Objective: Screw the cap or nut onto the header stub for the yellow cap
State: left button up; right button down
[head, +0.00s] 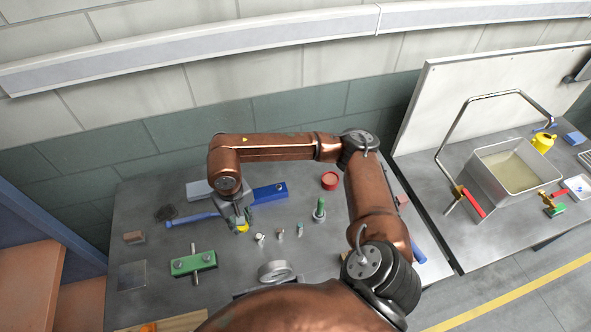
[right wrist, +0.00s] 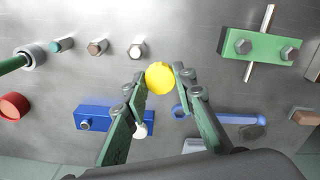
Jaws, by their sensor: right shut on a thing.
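My right gripper (head: 241,221) is shut on the yellow cap (head: 243,228), low over the left middle of the bench. In the right wrist view, my right gripper (right wrist: 160,74) has the round yellow cap (right wrist: 160,79) between its green fingertips. Several short stubs or fittings stand in a row beside it; the nearest is a pale one (right wrist: 137,51), also in the head view (head: 260,239), apart from the cap. A brown-topped one (right wrist: 97,48) and a teal-topped one (right wrist: 62,45) follow. I cannot tell which stub is for the yellow cap. My left gripper is not in view.
A blue block (head: 270,193) and a red round part (head: 330,181) lie behind. A blue bar (head: 192,219) lies left of my gripper. A steel basin (head: 510,172) stands far right.

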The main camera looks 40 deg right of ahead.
jog(key=w+d+r+m+p, duration=0.1)
jog(key=w+d+m+p, duration=0.25)
jog(key=m, duration=0.65)
jog(key=m+p, duration=0.8)
jog(key=m, duration=2.1)
send_over(279, 187)
jog(key=shift+w+a+f, duration=0.1)
jog(key=shift+f, duration=0.4)
jog(key=shift+f+m, duration=0.1)
jog(key=shift+m, duration=0.3)
jog(key=shift+d+n, duration=0.2)
jog(key=shift+n, duration=0.1)
jog(key=shift+f+b, duration=2.05)
jog(key=shift+f, duration=0.75)
